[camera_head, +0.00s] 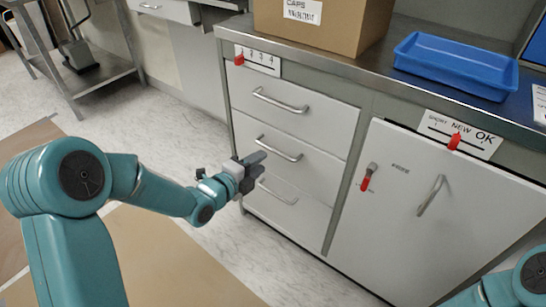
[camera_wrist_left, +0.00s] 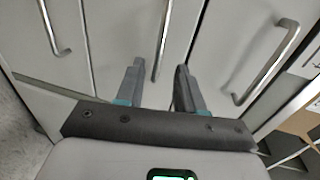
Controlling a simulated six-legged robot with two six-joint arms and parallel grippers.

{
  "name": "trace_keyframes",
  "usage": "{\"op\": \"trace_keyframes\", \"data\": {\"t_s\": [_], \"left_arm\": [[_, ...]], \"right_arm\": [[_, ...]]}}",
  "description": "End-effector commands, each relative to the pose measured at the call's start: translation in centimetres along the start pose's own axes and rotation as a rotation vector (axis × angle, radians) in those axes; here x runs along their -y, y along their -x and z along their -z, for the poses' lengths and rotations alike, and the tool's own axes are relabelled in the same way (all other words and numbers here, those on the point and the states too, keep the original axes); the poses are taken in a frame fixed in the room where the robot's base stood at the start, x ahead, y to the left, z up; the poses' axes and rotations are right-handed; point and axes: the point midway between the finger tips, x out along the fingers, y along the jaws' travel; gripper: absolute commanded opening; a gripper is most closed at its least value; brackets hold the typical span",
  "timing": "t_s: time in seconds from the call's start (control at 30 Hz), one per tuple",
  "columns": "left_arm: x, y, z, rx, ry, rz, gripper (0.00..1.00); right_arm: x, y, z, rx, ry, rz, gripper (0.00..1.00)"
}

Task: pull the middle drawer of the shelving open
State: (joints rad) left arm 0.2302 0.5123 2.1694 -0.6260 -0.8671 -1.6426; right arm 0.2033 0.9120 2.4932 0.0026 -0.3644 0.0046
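The shelving's middle drawer (camera_head: 310,165) is a light grey front, shut flush, with a curved metal handle (camera_head: 279,149). In the left wrist view that handle (camera_wrist_left: 162,40) runs down the picture's middle. My left gripper (camera_head: 260,166) is in front of the drawers, just left of and slightly below the handle in the head view. In the left wrist view its two fingers (camera_wrist_left: 158,76) are apart, with the handle's lower end showing in the gap between them. I cannot tell whether either finger touches it. My right gripper is out of view; only part of that teal arm shows lower right.
The top drawer (camera_head: 318,112) and bottom drawer (camera_head: 307,213) are shut, with similar handles. A cupboard door (camera_head: 400,245) with a red-handled latch (camera_head: 366,178) stands to the right. A cardboard box (camera_head: 345,28) and blue tray (camera_head: 458,62) sit on the worktop. Floor before the drawers is clear.

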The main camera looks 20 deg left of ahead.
Motion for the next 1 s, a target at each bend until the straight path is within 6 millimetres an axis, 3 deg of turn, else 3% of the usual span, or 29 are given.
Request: {"op": "trace_keyframes", "data": {"t_s": [0.1, 0.3, 0.73, 0.83, 0.87, 1.0], "left_arm": [[-0.3, -2.8, 0.1, -0.002, 0.0, 0.001, 0.37], [-0.2, -5.9, 0.1, -0.001, 0.0, 0.0, 0.37], [0.0, -7.0, 0.0, 0.0, 0.001, -0.001, 0.37], [0.0, -7.0, 0.0, 0.0, 0.001, -0.001, 0.05], [0.0, -7.0, 0.0, 0.0, 0.001, -0.001, 0.0], [0.0, -7.0, 0.0, 0.0, 0.001, -0.001, 0.0]], "right_arm": [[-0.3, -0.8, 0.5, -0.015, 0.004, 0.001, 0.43], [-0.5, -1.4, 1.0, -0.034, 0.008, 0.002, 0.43], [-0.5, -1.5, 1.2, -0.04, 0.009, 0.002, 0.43], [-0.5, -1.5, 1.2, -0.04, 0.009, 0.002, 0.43], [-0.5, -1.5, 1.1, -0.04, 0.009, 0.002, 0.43], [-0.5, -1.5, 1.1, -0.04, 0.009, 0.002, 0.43]]}}
